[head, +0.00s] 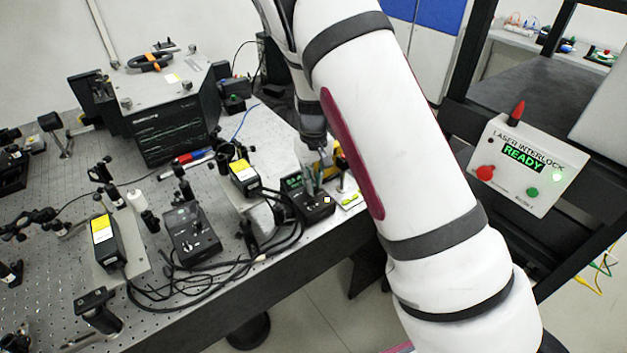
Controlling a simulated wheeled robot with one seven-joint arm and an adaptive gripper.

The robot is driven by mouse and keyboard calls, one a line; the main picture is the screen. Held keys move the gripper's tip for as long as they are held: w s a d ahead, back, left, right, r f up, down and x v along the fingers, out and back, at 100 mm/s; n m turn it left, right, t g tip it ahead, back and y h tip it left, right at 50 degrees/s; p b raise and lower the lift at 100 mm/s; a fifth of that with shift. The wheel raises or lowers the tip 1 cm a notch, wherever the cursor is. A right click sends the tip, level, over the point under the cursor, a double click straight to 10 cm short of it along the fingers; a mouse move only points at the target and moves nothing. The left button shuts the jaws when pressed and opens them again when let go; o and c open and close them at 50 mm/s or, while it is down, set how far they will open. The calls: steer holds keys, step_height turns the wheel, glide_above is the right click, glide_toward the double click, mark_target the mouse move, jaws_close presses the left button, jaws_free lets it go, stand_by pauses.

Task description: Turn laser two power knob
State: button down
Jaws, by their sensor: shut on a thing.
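A small black laser control box (315,212) with a lit green display (293,181) sits near the right front edge of the optical table. My gripper (312,188) reaches down over this box and is shut on its power knob. The fingers hide the knob, so its angle cannot be read. A second black control box (192,240) with small knobs sits to the left, and nothing touches it. I cannot read which box is labelled laser two.
A laser head with a yellow label (243,172) stands just left of the gripper; another (104,232) stands further left. Black cables (215,270) loop along the table's front. A laser interlock box (518,165) reading READY hangs at the right. A large black instrument (168,130) stands behind.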

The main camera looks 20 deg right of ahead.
steer(key=m, duration=0.5)
steer(key=shift+b, duration=0.4)
steer(key=c, duration=1.5)
jaws_free()
steer(key=shift+c, duration=0.2)
step_height(320, 180, up, 12)
